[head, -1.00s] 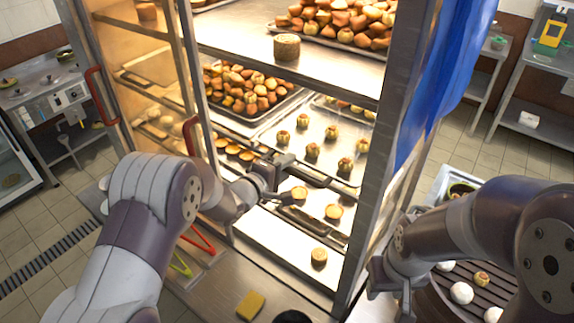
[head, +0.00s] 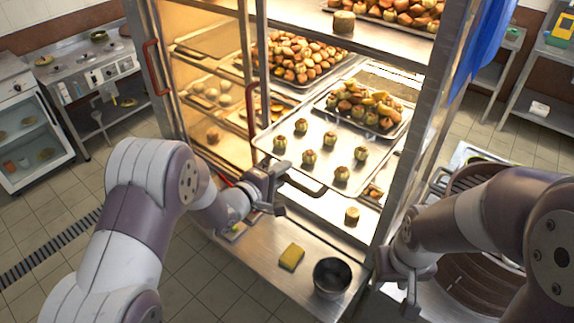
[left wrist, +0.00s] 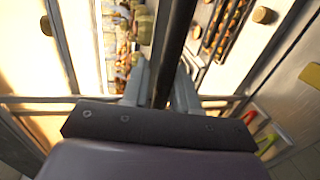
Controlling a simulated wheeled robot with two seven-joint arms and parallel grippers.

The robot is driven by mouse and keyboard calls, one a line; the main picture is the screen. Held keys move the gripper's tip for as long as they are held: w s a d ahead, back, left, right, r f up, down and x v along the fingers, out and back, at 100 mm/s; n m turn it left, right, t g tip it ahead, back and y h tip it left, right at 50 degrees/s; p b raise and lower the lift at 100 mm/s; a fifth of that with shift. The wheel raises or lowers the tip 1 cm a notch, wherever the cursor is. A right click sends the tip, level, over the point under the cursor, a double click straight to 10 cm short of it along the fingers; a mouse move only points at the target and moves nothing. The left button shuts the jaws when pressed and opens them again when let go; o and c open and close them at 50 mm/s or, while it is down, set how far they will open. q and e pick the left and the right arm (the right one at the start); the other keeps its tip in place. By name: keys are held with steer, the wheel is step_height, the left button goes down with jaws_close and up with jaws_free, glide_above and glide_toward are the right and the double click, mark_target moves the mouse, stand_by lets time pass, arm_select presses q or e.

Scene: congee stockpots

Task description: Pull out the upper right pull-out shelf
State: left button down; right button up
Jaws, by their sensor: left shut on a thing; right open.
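The upper right pull-out shelf (head: 309,166) is a shiny metal tray with several small round pastries in front and a pile of fruit-like pieces behind. It stands out past the cabinet front, over the lower shelf. A dark bar handle (head: 303,187) runs along its front edge. My left gripper (head: 279,190) is at the handle's left part. In the left wrist view, the dark bar (left wrist: 176,45) passes between the two fingers of my left gripper (left wrist: 160,88), which are shut on it. My right gripper (head: 408,292) is open and empty at the lower right, away from the shelf.
The cabinet's bottom ledge holds a yellow sponge (head: 291,256) and a dark metal bowl (head: 332,277). A glazed door with a red handle (head: 157,67) is at the left. A blue cloth (head: 487,40) hangs at the right. The floor at front left is clear.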

arm_select(q)
steer(key=shift+s+a+f, duration=0.25)
steer(key=shift+s+a, duration=0.1)
steer(key=shift+s, duration=0.25)
steer(key=shift+s+a+f, duration=0.2)
steer(key=shift+s+a, duration=0.15)
steer(key=shift+s, duration=0.2)
steer(key=c, duration=1.1)
jaws_free()
steer(key=shift+w+d, duration=0.1)
steer(key=shift+w, duration=0.15)
steer(key=shift+w+r, duration=0.1)
steer(key=shift+r, duration=0.1)
